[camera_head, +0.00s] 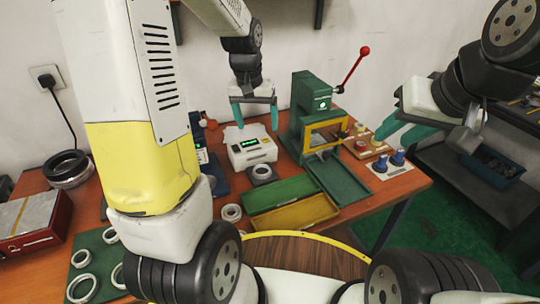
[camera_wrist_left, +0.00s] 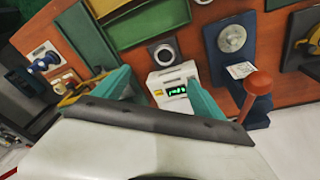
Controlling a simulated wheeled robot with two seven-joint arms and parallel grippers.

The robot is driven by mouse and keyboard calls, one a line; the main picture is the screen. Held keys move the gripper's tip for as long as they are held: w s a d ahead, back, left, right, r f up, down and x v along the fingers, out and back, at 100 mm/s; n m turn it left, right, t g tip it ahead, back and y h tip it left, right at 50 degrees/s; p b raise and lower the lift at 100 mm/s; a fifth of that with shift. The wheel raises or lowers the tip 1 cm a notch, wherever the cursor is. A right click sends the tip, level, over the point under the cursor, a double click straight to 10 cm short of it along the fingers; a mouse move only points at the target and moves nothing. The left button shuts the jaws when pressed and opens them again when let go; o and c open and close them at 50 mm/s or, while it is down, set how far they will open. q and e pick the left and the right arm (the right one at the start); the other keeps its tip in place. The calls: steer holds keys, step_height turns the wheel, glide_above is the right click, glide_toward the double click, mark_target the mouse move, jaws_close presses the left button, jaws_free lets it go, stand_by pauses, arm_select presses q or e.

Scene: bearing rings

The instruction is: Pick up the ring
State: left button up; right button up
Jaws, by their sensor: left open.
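A metal ring lies on a small dark square block in front of the white device; it shows in the head view (camera_head: 262,171) and in the left wrist view (camera_wrist_left: 163,53). Another ring (camera_head: 231,212) lies on the table left of the green tray. More rings, such as one pale ring (camera_head: 81,258), lie on a green mat at the lower left. My left gripper (camera_head: 256,122) is open and empty, above and behind the white device with a green display (camera_head: 252,152). My right gripper (camera_head: 396,138) is raised at the right, its teal fingers apart and empty.
A green press (camera_head: 307,117) with a red-knobbed lever stands right of the device. Green and yellow trays (camera_head: 291,214) lie in front. Blue-topped parts (camera_head: 397,158) stand at the right table edge. A red-sided box (camera_head: 33,235) and dark stacked rings (camera_head: 68,168) are at the left.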

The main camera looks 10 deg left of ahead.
arm_select(q)
steer(key=g, duration=0.2)
glide_toward(262, 169)
steer(key=shift+d+f+y, duration=0.1)
steer(key=shift+f+y, duration=0.1)
steer(key=shift+y, duration=0.2)
step_height(262, 169, down, 8)
steer(key=shift+d, duration=0.2)
steer(key=c, duration=1.6)
steer(key=shift+o, duration=0.2)
steer(key=shift+w+r, duration=0.1)
steer(key=shift+r, duration=0.1)
